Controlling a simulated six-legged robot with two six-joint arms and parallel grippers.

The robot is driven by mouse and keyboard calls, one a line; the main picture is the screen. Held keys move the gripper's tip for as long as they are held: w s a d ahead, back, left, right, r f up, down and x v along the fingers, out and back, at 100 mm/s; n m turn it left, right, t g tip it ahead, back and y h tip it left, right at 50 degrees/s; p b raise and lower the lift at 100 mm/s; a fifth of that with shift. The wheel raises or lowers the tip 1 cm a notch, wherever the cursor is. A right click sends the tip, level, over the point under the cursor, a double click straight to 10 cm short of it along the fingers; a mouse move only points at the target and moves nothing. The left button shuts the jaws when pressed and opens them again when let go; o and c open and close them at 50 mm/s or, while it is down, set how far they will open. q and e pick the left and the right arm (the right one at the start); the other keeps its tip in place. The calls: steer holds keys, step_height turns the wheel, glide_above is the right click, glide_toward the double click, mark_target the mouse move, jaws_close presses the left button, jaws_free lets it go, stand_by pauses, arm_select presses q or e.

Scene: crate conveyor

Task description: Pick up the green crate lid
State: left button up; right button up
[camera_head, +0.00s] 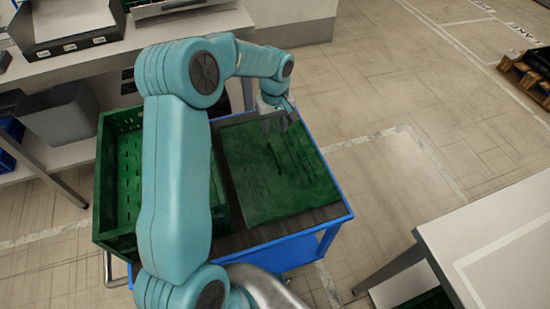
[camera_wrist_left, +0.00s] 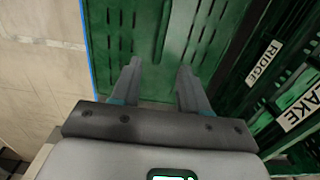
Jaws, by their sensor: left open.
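The green crate lid (camera_head: 277,172) lies flat on the dark top of a blue-framed cart (camera_head: 290,241). In the left wrist view the lid (camera_wrist_left: 150,45) shows its slotted surface ahead of my fingers. My left gripper (camera_head: 276,124) is at the lid's far edge in the head view. In the left wrist view the gripper (camera_wrist_left: 158,75) is open, with nothing between its two fingers. I cannot tell whether the fingertips touch the lid. My right gripper is not in view.
A green crate (camera_head: 122,190) stands on the cart left of the lid, partly hidden by my left arm. A grey counter (camera_head: 150,40) runs behind. A white table (camera_head: 500,250) stands at the right. Tiled floor between is clear.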

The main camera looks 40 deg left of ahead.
mark_target(275, 153)
arm_select(q)
steer(key=f, duration=1.1)
steer(key=shift+s+d+f, duration=0.2)
steer(key=shift+s+d, duration=0.05)
jaws_close()
steer(key=shift+r, duration=0.1)
stand_by(0.8)
